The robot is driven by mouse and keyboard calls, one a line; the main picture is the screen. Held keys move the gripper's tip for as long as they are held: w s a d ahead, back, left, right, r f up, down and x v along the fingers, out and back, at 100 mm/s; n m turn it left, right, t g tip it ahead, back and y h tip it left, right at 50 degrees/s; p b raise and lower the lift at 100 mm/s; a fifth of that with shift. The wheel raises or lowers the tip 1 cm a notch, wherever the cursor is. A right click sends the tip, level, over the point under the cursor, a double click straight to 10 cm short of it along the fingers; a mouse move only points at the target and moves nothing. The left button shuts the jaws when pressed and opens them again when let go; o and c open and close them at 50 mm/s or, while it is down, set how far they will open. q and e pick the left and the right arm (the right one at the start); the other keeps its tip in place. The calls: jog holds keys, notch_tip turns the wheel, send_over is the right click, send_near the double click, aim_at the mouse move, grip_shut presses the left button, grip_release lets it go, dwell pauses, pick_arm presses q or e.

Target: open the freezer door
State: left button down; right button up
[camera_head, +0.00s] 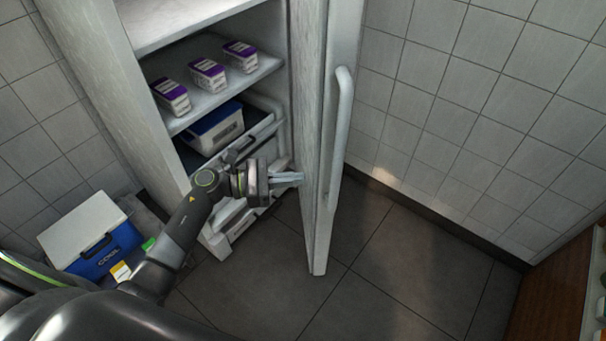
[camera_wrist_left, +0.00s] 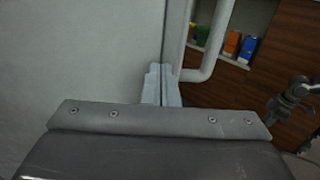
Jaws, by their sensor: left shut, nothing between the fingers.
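The freezer door (camera_head: 316,120) stands swung well open on the right of the freezer cabinet (camera_head: 110,75) in the head view. Its long pale handle (camera_head: 338,140) is on the door's outer face, away from the cabinet. My left gripper (camera_head: 297,177) is shut and empty, its fingertips close to the inner side of the door near the free edge; I cannot tell whether they touch it. In the left wrist view the shut fingers (camera_wrist_left: 162,84) point at the door's edge, with the handle (camera_wrist_left: 212,45) just beyond. My right gripper is not clearly seen in the head view.
Shelves inside hold purple-topped cartons (camera_head: 207,74) and a blue-and-white box (camera_head: 215,127). A blue cooler with a white lid (camera_head: 95,235) is on the floor at the left. A tiled wall (camera_head: 480,90) lies to the right. The dark floor (camera_head: 390,285) is clear.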

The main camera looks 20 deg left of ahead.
pick_arm(q)
jog(key=shift+x, duration=1.2)
pick_arm(e)
jog(key=shift+s+d+f, duration=0.15)
jog(key=shift+s+f, duration=0.05)
jog(key=shift+f, duration=0.3)
